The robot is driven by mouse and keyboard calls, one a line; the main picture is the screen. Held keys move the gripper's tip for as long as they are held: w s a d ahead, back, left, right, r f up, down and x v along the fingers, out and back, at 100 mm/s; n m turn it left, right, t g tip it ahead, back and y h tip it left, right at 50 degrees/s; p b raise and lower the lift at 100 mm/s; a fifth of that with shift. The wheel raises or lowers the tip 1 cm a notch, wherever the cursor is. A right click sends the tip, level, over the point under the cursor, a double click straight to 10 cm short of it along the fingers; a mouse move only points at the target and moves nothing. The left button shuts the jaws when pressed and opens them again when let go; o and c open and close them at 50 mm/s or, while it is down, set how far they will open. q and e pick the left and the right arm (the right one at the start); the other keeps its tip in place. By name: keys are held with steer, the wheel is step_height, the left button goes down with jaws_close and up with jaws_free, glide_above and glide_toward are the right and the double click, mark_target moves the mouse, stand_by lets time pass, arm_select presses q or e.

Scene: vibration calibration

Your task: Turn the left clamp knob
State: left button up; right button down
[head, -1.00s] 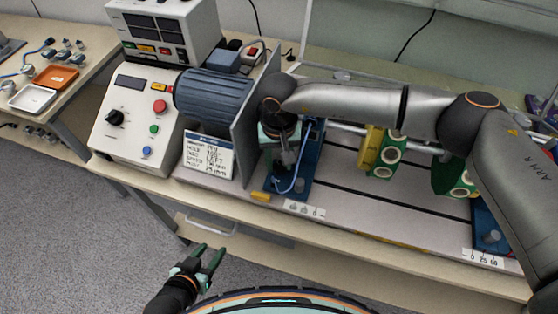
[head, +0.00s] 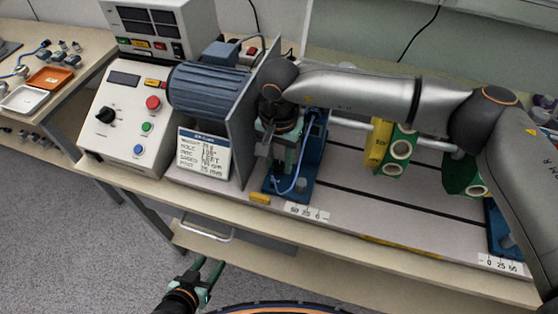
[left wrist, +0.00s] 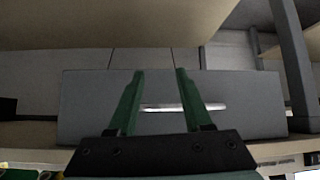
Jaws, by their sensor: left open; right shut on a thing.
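My right gripper (head: 277,166) points down at the left blue bearing stand (head: 306,160) on the test bench. It is shut at the stand's left side, on what appears to be the left clamp knob; the fingers hide the knob almost wholly. A small grey round piece (head: 301,184) shows on the stand's foot, right of the fingers. My left gripper (head: 208,272) is open and empty, low in front of the bench. In the left wrist view its green fingers (left wrist: 157,85) are apart, before a grey drawer front with a bright handle.
A blue-grey motor (head: 208,90) and upright plate stand left of my right gripper. A sign card (head: 203,153) stands before them. A blue cable (head: 295,180) loops beside the fingers. Floor at lower left is clear.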

mark_target(279, 165)
stand_by(0.3)
steer(key=shift+c, duration=2.4)
jaws_free()
step_height(279, 165, up, 13)
steer(key=b, duration=0.1)
steer(key=shift+f, duration=0.2)
